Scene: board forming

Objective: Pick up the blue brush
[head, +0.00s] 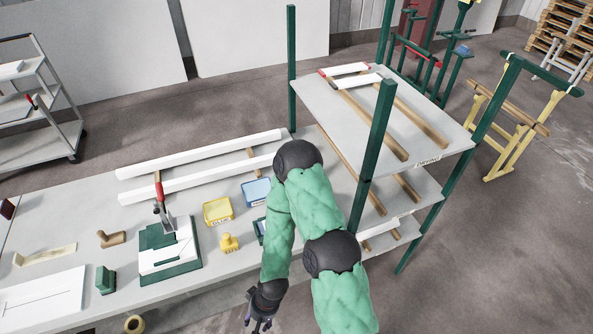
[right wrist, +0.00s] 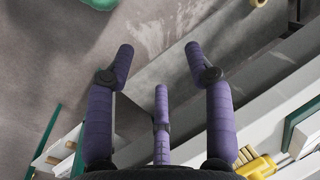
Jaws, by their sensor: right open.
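No clear blue brush shows in either view. A small blue item (head: 462,50) sits on the green rack at the back right, too small to identify. A blue tray (head: 255,192) lies on the table, and a darker tray beside it is mostly hidden by my right arm. My right gripper (head: 260,323) hangs low at the table's front edge in the head view. In the right wrist view its purple fingers (right wrist: 158,65) are spread apart and empty, with grey floor beyond them. My left gripper is not in view.
The grey table (head: 60,200) holds a yellow tray (head: 218,211), a yellow handled tool (head: 229,243), a green block (head: 105,281), a brown tool (head: 110,239) and a green-white press (head: 170,262). A shelf (head: 310,92) with green posts stands right of my arm.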

